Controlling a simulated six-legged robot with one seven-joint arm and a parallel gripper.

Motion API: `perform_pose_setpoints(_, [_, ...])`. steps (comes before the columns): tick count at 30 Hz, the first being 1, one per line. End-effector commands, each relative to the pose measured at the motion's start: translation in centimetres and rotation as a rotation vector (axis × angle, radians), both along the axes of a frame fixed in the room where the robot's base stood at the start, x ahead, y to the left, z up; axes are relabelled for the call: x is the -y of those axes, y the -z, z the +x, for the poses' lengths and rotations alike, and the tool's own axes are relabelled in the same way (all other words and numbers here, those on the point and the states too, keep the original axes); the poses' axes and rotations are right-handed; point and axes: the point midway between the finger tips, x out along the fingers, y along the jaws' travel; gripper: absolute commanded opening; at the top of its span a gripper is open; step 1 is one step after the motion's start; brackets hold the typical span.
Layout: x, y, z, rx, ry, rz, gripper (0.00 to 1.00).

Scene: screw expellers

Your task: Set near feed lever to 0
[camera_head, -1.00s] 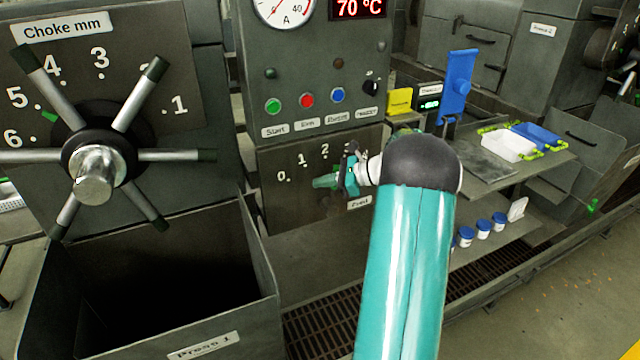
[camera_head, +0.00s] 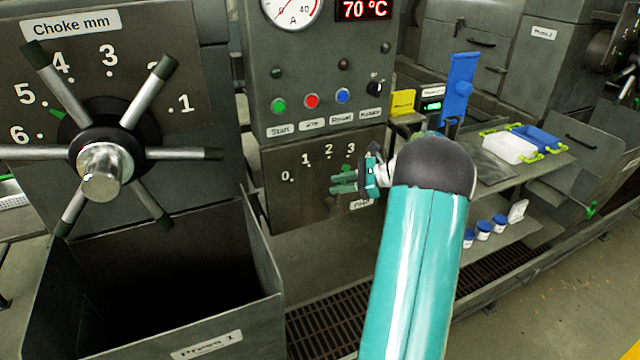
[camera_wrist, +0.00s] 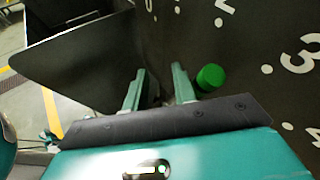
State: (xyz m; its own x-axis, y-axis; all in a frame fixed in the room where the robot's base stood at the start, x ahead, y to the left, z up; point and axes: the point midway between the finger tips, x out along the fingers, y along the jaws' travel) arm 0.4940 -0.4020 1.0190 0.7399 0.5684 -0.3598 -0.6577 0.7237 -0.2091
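The near feed dial plate (camera_head: 300,205) is a dark panel with numbers 0 to 4 in an arc, 0 at the left. My gripper (camera_head: 342,184) is in front of its right half, fingers pointing left toward the panel. In the wrist view my gripper (camera_wrist: 158,85) shows two teal fingers apart with nothing between them. The feed lever's green knob (camera_wrist: 210,77) is just right of the right finger, outside the gap. In the head view a green bit (camera_head: 349,168) above the fingers appears to be this knob. The lever's shaft and pivot are hidden, so its exact setting is unclear.
The choke handwheel (camera_head: 104,165) with long spokes stands out at the left. An open dark bin (camera_head: 205,335) lies below it. Buttons (camera_head: 311,101) sit above the feed panel.

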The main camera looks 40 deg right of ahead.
Motion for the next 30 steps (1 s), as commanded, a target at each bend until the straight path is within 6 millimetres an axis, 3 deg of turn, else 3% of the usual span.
perform_pose_setpoints(30, [4.1, -0.3, -5.0, -0.001, 0.0, 0.001, 0.27])
